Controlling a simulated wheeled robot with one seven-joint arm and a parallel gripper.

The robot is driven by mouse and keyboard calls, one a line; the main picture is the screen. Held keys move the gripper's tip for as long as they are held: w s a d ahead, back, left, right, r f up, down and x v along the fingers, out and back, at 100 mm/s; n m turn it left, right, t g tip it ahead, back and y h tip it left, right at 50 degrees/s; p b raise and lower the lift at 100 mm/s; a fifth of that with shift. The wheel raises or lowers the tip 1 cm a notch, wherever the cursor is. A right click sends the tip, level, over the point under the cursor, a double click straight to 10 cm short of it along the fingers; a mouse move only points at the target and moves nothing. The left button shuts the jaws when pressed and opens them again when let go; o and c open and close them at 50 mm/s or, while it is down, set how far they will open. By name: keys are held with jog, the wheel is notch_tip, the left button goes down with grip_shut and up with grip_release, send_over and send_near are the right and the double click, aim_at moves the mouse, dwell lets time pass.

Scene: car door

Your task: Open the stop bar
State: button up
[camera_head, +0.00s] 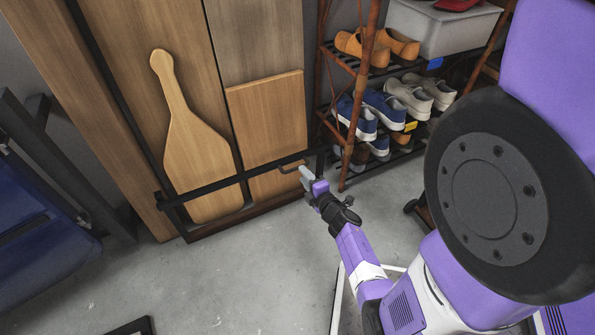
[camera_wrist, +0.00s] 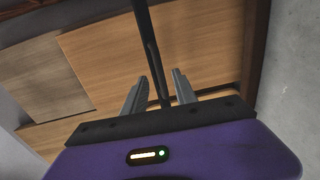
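The stop bar (camera_head: 235,180) is a thin black bar. It runs across the front of the wooden boards, low down, and has a small hooked handle (camera_head: 289,168) near its right end. My gripper (camera_head: 304,173) is at that right end, close to the handle. In the wrist view, my gripper (camera_wrist: 158,86) has its two grey fingers apart. A dark bar (camera_wrist: 148,45) runs down the picture and passes between them, with room visible on both sides. Whether either finger touches it cannot be told. The lower end of the bar is hidden behind my gripper body.
A paddle-shaped board (camera_head: 190,140) and a smaller wooden panel (camera_head: 268,115) stand behind the bar. A shoe rack (camera_head: 349,150) with several shoes stands close to the right of my gripper. A blue folded item (camera_head: 40,230) is at left. The grey floor (camera_head: 240,270) in front is mostly clear.

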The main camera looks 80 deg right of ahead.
jog(key=b+x, duration=0.2)
jog(key=x, duration=0.4)
grip_shut()
jog(key=shift+a, duration=0.1)
dwell(1.3)
